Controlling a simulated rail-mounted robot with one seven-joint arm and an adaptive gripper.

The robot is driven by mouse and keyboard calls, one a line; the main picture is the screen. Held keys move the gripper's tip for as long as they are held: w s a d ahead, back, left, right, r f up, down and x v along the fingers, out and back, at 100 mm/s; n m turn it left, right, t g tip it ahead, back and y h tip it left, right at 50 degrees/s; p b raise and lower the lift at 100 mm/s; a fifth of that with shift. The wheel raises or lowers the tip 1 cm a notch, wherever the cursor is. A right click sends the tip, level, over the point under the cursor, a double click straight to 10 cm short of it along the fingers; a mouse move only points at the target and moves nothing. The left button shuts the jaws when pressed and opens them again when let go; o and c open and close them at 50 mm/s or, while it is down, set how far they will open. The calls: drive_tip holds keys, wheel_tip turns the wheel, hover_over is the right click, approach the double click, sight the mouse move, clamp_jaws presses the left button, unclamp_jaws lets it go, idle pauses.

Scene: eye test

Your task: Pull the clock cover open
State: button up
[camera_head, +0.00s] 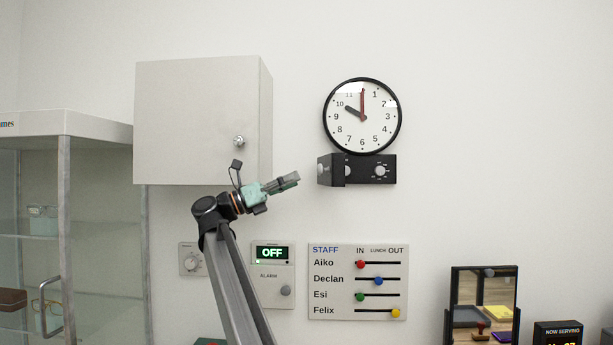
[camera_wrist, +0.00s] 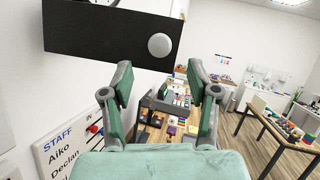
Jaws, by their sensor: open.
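The round black-rimmed clock (camera_head: 362,116) hangs on the wall with a black box (camera_head: 365,170) just below it that carries small dials. The black clock cover (camera_head: 328,175) stands out from the left end of this box, swung away from its front. In the wrist view the cover (camera_wrist: 100,35) fills the upper left, with a round pale knob (camera_wrist: 159,46) near its right end. My gripper (camera_head: 291,180) is left of the cover, pointing right, apart from it. In the wrist view its two fingers (camera_wrist: 161,82) are spread with nothing between them, just below the knob.
A pale wall cabinet (camera_head: 195,120) with a knob hangs left of my gripper. Below are an alarm panel (camera_head: 272,275) and a staff board (camera_head: 357,282) with coloured sliders. A mirror (camera_head: 484,305) stands at lower right. The wall right of the clock is clear.

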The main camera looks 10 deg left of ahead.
drive_tip(key=shift+v, duration=2.15)
drive_tip(key=shift+c, duration=0.4)
